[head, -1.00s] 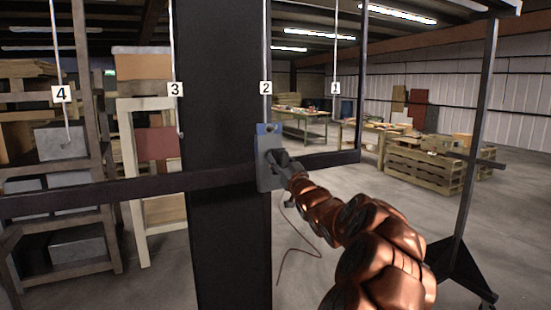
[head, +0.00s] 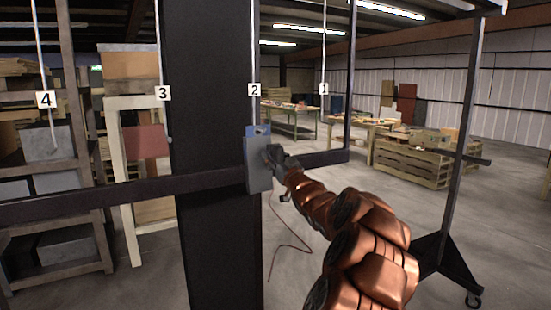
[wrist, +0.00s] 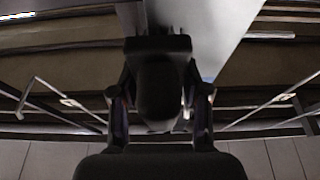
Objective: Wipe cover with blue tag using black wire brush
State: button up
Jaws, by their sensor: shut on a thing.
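A grey box-shaped cover (head: 257,178) with a blue tag (head: 257,130) at its top is at the black post, beneath the rod marked 2. My gripper (head: 273,158) is at the right part of the cover's face; whether it touches cannot be told. In the wrist view my gripper (wrist: 160,104) is shut on a dark, rounded thing (wrist: 160,92) between its fingers, apparently the black wire brush. Its bristles cannot be made out. A pale grey surface (wrist: 222,28), probably the cover, is close ahead at upper right.
A dark horizontal bar (head: 110,196) crosses left and right behind the cover. Other rods hang with number tags 4 (head: 45,99), 3 (head: 163,92) and 1 (head: 323,88). A thin cable (head: 285,245) hangs below. Shelves stand left; pallets (head: 412,160) and tables stand behind right.

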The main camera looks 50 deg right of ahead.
aim_at(249, 152)
jog(key=shift+w+a+f+b, duration=0.2)
jog(key=shift+w+a+b, duration=0.05)
jog(key=shift+a+b, duration=0.4)
jog(key=shift+w+a+r+b, duration=0.1)
jog(key=shift+w+a+b, duration=0.1)
jog(key=shift+a+b, duration=0.3)
jog(key=shift+w+a+r+b, duration=0.15)
jog(key=shift+a+b, duration=0.2)
jog(key=shift+a, duration=0.25)
jog(key=shift+w+a+f+b, duration=0.15)
jog(key=shift+w+a+b, duration=0.05)
jog(key=shift+a+b, duration=0.25)
jog(key=shift+w+a+f+b, duration=0.1)
jog(key=shift+w+a+b, duration=0.05)
jog(key=shift+a+b, duration=0.3)
jog(key=shift+w+a+r+b, duration=0.15)
jog(key=shift+w+a+b, duration=0.15)
jog(key=shift+a+b, duration=0.45)
jog(key=shift+s+a, duration=0.35)
jog(key=shift+s, duration=0.45)
jog(key=shift+s+a+r+b, duration=0.1)
jog(key=shift+s+a+b, duration=0.15)
jog(key=shift+s, duration=0.4)
jog(key=shift+s+a+r+b, duration=0.1)
jog(key=shift+s+a+b, duration=0.1)
jog(key=shift+s, duration=0.45)
jog(key=shift+s+a+b, duration=0.2)
jog(key=shift+s+b, duration=0.05)
jog(key=shift+s, duration=0.4)
